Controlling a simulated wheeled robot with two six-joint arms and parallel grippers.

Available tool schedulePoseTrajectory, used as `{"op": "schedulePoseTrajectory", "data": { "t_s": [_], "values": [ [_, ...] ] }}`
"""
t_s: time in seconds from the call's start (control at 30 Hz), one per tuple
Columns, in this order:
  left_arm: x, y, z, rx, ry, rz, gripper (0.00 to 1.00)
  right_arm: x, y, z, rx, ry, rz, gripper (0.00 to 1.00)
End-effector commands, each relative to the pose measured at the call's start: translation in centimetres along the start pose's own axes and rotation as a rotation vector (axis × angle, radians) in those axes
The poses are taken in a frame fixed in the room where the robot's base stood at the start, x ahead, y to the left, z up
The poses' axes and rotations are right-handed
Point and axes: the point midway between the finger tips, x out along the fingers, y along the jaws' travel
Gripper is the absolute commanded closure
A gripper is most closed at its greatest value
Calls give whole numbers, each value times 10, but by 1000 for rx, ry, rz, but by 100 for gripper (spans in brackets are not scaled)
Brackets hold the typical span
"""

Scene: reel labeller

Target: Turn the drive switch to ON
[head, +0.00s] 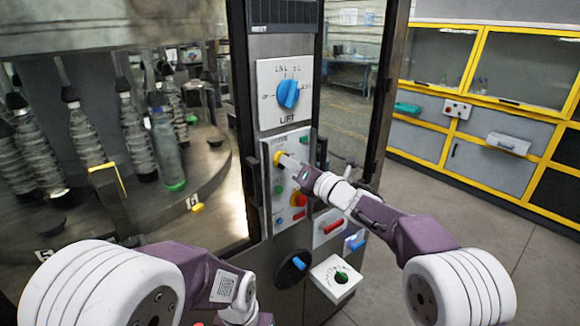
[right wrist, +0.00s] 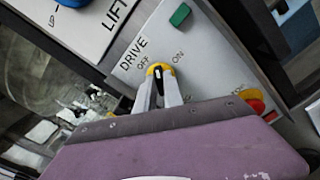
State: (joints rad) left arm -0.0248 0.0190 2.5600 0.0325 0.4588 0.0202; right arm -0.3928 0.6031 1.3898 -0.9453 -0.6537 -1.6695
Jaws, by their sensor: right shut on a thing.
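The drive switch is a small yellow knob (head: 278,157) on the grey control panel below the LIFT dial. In the right wrist view the yellow knob (right wrist: 159,68) sits under the word DRIVE, with OFF at its upper left and ON at its upper right. My right gripper (head: 285,161) is shut on the knob. Its two pale fingers (right wrist: 160,82) hold the knob from either side and hide part of it. I cannot tell for sure which label the knob points to. My left arm is at the lower left of the head view; its gripper is not visible.
A blue LIFT dial (head: 289,94) is above. A green button (right wrist: 180,15) and a red button (head: 299,199) are close to the switch. A black-and-blue knob (head: 292,270) and a white box with a green knob (head: 340,277) are lower. Bottles stand behind glass at left.

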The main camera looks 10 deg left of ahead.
Motion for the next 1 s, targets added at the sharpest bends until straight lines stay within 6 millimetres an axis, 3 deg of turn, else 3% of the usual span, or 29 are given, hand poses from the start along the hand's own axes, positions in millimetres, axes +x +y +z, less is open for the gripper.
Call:
{"op": "schedulePoseTrajectory", "data": {
  "t_s": [0.6, 1.0],
  "values": [
    [-7, 0, -1, 0, 0, 0, 64, 0, -1, 2, 578, -3, 2, 100],
    [-15, 0, -2, 0, 0, 0, 64, 0, -3, 1, 847, -3, 2, 100]
  ]
}}
